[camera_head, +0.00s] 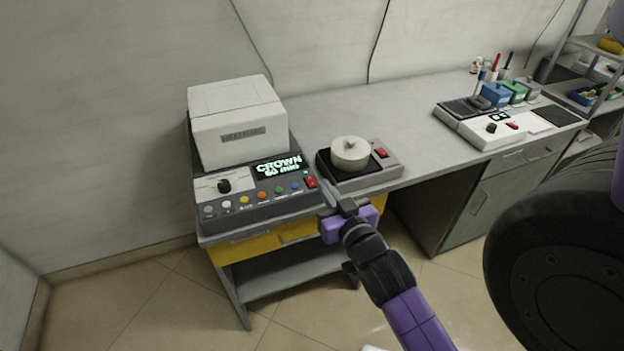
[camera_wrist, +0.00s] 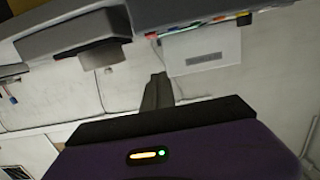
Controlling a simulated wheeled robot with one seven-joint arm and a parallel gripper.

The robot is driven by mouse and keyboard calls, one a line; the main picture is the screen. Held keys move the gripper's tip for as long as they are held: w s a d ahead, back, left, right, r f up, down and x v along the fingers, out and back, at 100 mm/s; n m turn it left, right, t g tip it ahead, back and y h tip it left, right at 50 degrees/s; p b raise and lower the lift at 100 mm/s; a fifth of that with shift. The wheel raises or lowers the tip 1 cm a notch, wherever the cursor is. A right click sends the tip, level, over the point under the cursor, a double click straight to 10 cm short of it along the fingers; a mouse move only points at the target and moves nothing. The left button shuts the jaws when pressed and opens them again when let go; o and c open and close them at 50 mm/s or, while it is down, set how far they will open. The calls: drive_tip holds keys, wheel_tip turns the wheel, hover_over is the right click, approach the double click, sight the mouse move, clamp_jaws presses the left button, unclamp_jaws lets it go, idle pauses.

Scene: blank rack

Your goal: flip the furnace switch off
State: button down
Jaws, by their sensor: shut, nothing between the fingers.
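The furnace (camera_head: 240,135) is a white box on a dark grey base at the left end of the bench. Its display is lit and reads "CROWN 60 mins". The red furnace switch (camera_head: 310,182) sits at the right end of the front panel, with a small green light above it. My gripper (camera_head: 328,192) is shut and empty, its tips just right of the switch; I cannot tell whether they touch it. In the wrist view the shut fingers (camera_wrist: 157,92) point toward the furnace (camera_wrist: 205,62), which appears upside down. The switch is not clearly visible there.
Right of the furnace stands a small device with a round white pot (camera_head: 350,154) and its own red switch (camera_head: 381,153), close to my gripper. A white console (camera_head: 500,128) and coloured boxes (camera_head: 495,94) stand farther right. The bench top (camera_head: 420,120) between is clear.

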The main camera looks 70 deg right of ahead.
drive_tip(key=p, duration=0.1)
hover_over(312, 185)
drive_tip(key=shift+a+f, duration=0.2)
drive_tip(key=shift+f, duration=0.2)
wheel_tip(312, 185, down, 3)
drive_tip(key=shift+s+r, duration=0.1)
drive_tip(key=shift+r, duration=0.05)
drive_tip(key=shift+f, duration=0.75)
drive_tip(key=shift+d+f, duration=0.15)
drive_tip(key=shift+f, duration=0.1)
drive_tip(key=shift+r, duration=0.1)
